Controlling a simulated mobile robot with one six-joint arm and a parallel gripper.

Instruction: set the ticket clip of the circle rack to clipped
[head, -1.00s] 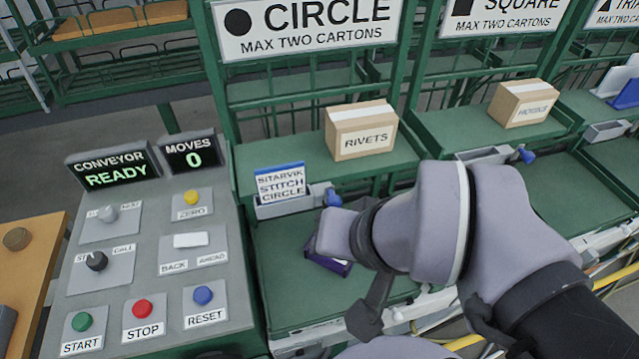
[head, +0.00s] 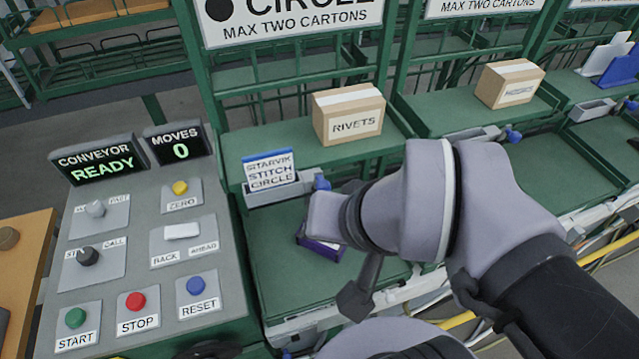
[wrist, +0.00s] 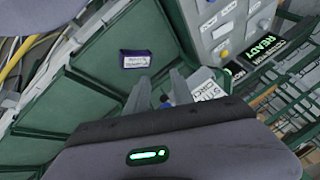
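The circle rack's ticket clip (head: 285,190) is a grey holder on the front edge of its upper shelf, with a blue knob (head: 321,182) at its right end. A white ticket with a blue top (head: 269,172) stands upright at it. In the wrist view the blue knob (wrist: 165,101) shows between the fingers of my gripper (wrist: 157,82), and the ticket (wrist: 206,87) is just right of them. The fingers are apart and empty. In the head view my wrist is just below the knob and hides the fingers. Contact with the knob cannot be told.
A RIVETS carton (head: 348,114) stands on the upper shelf. A small purple box (head: 320,246) lies on the lower shelf, partly behind my wrist. The control panel (head: 140,262) stands close on the left. The neighbouring square rack holds another carton (head: 508,83).

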